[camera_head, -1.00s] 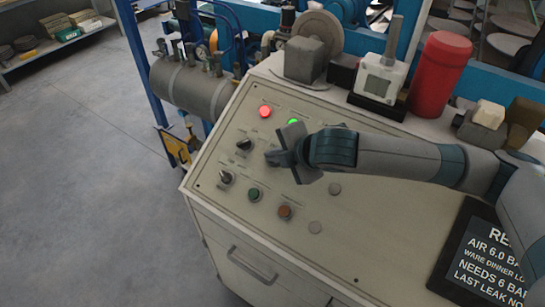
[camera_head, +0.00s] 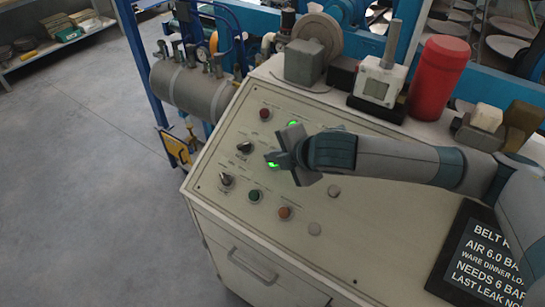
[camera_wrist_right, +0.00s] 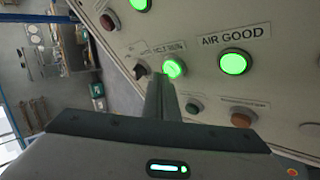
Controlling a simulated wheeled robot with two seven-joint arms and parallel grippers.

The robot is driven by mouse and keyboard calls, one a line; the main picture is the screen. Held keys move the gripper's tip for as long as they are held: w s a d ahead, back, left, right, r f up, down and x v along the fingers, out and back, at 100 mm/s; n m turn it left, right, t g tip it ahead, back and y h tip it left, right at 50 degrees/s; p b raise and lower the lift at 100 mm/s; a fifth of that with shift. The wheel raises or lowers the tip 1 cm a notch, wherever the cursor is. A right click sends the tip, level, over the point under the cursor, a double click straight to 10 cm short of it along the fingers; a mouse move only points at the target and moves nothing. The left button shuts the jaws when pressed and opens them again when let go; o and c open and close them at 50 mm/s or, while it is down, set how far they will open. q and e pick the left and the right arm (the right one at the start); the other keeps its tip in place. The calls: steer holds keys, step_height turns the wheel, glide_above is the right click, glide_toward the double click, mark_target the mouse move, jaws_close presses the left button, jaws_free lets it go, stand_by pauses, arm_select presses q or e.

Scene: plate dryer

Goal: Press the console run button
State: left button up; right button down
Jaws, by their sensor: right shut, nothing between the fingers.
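The console (camera_head: 350,230) has a cream sloping panel with lamps, knobs and buttons. A lit green button (camera_head: 272,164) shows at the tip of my right gripper (camera_head: 273,157). In the right wrist view this button (camera_wrist_right: 173,68) glows under a label that seems to end in RUN. My right gripper is shut and empty. Its fingers (camera_wrist_right: 161,90) point at the panel and end close beside the button; I cannot tell whether they touch it. My left gripper is not in view.
A lit AIR GOOD lamp (camera_wrist_right: 235,62) and a black selector knob (camera_wrist_right: 140,70) flank the button. A dark green button (camera_head: 254,195) and an orange button (camera_head: 284,212) are below. A red lamp (camera_head: 264,113) is dark. A red cylinder (camera_head: 438,77) stands at the back.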

steer(key=shift+s+a+r, duration=0.15)
steer(key=shift+s+r, duration=0.05)
steer(key=shift+r, duration=0.15)
steer(key=r+p, duration=0.1)
steer(key=s+a+r+p, duration=0.1)
steer(key=r+p, duration=0.1)
steer(key=s+r+p, duration=0.1)
steer(key=p, duration=0.1)
steer(key=shift+a+r, duration=0.2)
steer(key=shift+a, duration=0.05)
stand_by(0.3)
steer(key=shift+s+f, duration=0.1)
stand_by(0.9)
